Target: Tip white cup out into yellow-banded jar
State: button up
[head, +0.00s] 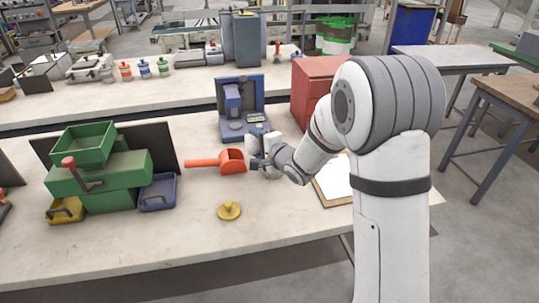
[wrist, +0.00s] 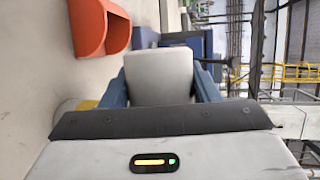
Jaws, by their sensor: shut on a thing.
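The white cup (wrist: 160,75) is between the blue fingers of my gripper (wrist: 165,85) in the wrist view, and the fingers are shut on it. In the head view my gripper (head: 262,148) holds the cup (head: 253,142) above the bench, in front of the blue machine. A pale, see-through round thing (head: 270,173) stands just below my gripper, mostly hidden by it. A pale round thing with yellow on it (wrist: 72,106) shows at the lower left in the wrist view, partly hidden; it looks like the yellow-banded jar. The inside of the cup is not visible.
An orange scoop (head: 231,162) lies just left of my gripper. A yellow lid-like piece (head: 229,211) lies nearer the front. Green bins (head: 100,182) stand at left, a blue machine (head: 240,112) behind, a red box (head: 308,88) at right.

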jog(key=shift+w+d+r+m+y+p, duration=0.1)
jog(key=shift+d+r+m+y+p, duration=0.2)
jog(key=shift+m, duration=0.25)
jog(key=shift+d+r+m+y+p, duration=0.25)
jog(key=shift+m+y+p, duration=0.15)
jog(key=shift+m, duration=0.15)
dwell(1.1)
jog(key=shift+w+d+r+m+t+y, duration=0.2)
jog(key=shift+d+m+t+y, duration=0.15)
jog(key=shift+m, duration=0.35)
jog(key=shift+w+d+r+m+t+y, duration=0.15)
jog(key=shift+d+m+t+y, duration=0.15)
jog(key=shift+m, duration=0.4)
dwell(1.8)
jog(key=shift+s+a, duration=0.1)
